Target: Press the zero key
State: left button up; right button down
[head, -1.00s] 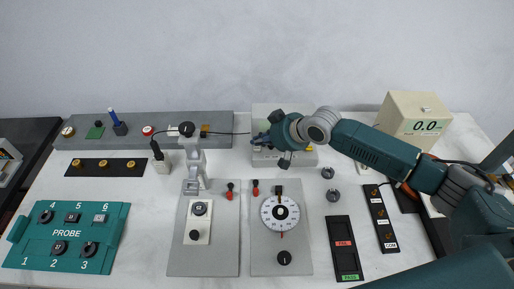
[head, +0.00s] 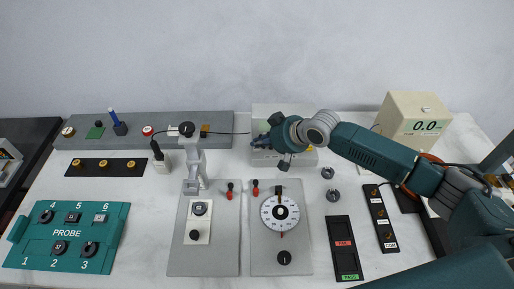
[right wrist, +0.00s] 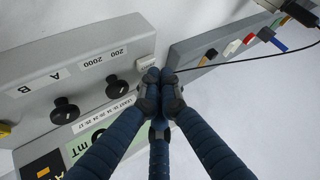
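My right gripper (head: 264,143) is at the light grey meter box (head: 288,109) at the back middle of the table. In the right wrist view, its dark blue fingers (right wrist: 161,78) are drawn together with nothing seen between them. A small pale key (right wrist: 146,62) with lettering too small to read sits at the end of the box face, just beside the fingertips. I cannot tell whether they touch it. The box (right wrist: 70,62) also bears black knobs and "200 2000" and "A B" labels. My left gripper is not in view.
A long grey block (head: 215,118) stands left of the meter box, with a black cable running across. A beige box reading 0.0 (head: 414,108) is at the back right. Grey panels (head: 184,258) and a green PROBE tray (head: 112,225) lie in front.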

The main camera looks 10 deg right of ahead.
aim_at(259, 150)
jog(key=shift+f, duration=0.45)
dwell(0.5)
jog(key=shift+r+p, duration=0.85)
jog(key=shift+p, duration=0.05)
notch_tip(259, 150, up, 5)
jog(key=p, duration=0.5)
dwell(0.7)
